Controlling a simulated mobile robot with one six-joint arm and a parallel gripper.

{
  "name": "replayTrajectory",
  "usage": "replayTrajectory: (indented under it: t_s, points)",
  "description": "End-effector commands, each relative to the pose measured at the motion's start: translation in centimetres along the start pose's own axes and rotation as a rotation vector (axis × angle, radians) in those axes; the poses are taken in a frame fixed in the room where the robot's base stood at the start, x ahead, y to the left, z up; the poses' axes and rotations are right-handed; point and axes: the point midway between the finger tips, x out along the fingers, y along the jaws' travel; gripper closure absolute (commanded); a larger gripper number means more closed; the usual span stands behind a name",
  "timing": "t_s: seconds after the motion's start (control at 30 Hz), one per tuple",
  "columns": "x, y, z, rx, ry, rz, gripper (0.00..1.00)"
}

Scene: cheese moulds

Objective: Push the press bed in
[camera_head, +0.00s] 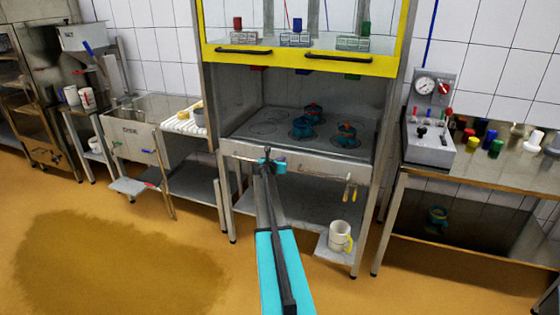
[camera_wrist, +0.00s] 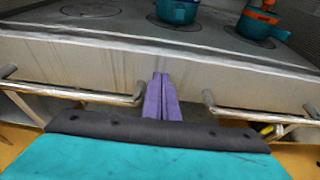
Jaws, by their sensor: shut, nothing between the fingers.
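The press bed (camera_head: 285,141) is a grey plate with round marks, low in the press under the yellow-framed guard. Several teal and orange moulds (camera_head: 303,127) stand on it. Its pale front panel (camera_wrist: 75,65) spans the wrist view, with a bar handle on the left (camera_wrist: 70,92) and another on the right (camera_wrist: 255,114). My gripper (camera_head: 268,157) is in front of the panel, left of its middle in the head view. In the wrist view its purple fingers (camera_wrist: 160,92) are together and empty, between the two handles. Their tips are at or very near the panel; contact cannot be told.
A yellow-framed guard (camera_head: 300,60) with two black handles is above the bed. A white mug (camera_head: 340,236) stands on a low shelf at the right. A sink (camera_head: 140,130) is at the left, and a table with a gauge box (camera_head: 430,140) at the right. The floor in front is clear.

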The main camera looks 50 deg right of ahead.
Motion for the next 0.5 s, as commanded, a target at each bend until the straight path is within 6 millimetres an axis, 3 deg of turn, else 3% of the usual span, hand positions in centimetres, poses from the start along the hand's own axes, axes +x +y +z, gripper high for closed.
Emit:
replayTrajectory:
  t_s: [0.5]
  points:
    - [0.90, -0.89, 1.10, 0.001, -0.011, -0.001, 1.00]
